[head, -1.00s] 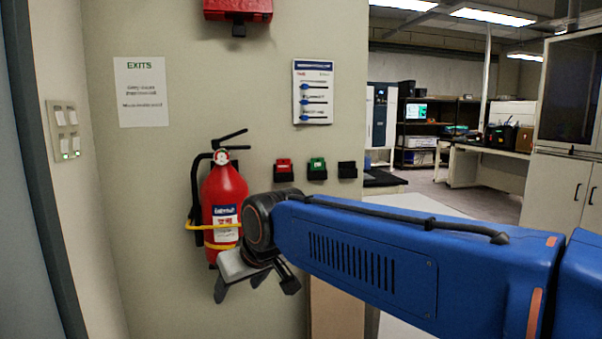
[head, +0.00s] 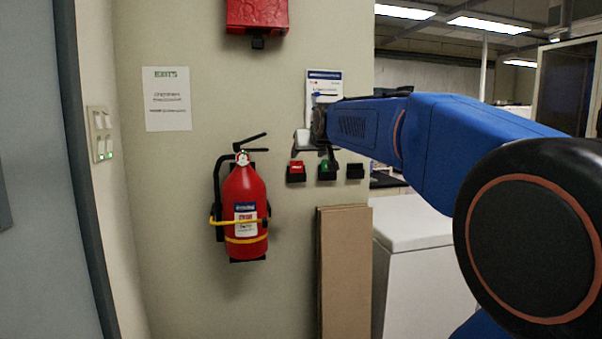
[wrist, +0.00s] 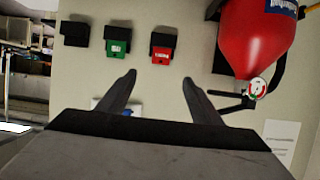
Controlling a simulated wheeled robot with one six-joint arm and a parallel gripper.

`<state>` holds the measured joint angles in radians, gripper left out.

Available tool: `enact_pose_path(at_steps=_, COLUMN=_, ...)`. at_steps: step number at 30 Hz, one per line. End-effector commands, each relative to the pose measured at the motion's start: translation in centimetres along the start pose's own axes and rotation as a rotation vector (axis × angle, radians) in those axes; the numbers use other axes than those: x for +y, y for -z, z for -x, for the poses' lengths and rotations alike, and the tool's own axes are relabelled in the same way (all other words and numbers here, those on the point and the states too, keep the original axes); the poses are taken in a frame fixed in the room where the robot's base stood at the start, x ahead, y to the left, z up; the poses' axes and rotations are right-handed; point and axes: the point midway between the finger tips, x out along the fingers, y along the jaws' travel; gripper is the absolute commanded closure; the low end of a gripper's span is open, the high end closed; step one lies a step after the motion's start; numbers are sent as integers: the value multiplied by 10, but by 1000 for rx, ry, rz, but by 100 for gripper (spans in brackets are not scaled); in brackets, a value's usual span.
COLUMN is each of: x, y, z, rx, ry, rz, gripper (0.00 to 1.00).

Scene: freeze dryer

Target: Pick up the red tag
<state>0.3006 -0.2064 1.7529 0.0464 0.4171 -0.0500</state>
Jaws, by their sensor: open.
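The red tag (head: 297,167) sits in a small black holder on the wall, leftmost of a row of three in the head view. It also shows in the wrist view (wrist: 162,53), just beyond the fingertips and roughly between them. My gripper (wrist: 158,80) is open and empty. In the head view my gripper (head: 318,149) is just above the holders, its fingers pointing down at the wall and partly overlapping the green tag's holder. Whether the fingers touch the wall cannot be told.
A green tag (wrist: 117,46) and a black holder (wrist: 76,35) are beside the red tag. A fire extinguisher (head: 243,200) hangs to the left. A board with blue marks (head: 323,82) is above, partly hidden by my arm. A brown panel (head: 345,275) stands below.

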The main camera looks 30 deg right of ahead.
Motion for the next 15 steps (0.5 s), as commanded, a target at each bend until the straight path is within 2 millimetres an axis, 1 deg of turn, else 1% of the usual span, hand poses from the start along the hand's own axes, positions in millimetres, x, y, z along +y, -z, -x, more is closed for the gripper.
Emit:
enact_pose_path(at_steps=1, x=0, y=-1, z=-10, rx=-2, ry=0, rz=0, gripper=41)
enact_pose_path(at_steps=9, x=0, y=-1, z=-58, rx=-2, ry=0, rz=0, gripper=41)
enact_pose_path(at_steps=12, x=0, y=-1, z=-73, rx=-3, ry=0, rz=0, gripper=41)
enact_pose_path(at_steps=15, x=0, y=0, z=-84, rx=0, ry=0, rz=0, gripper=41)
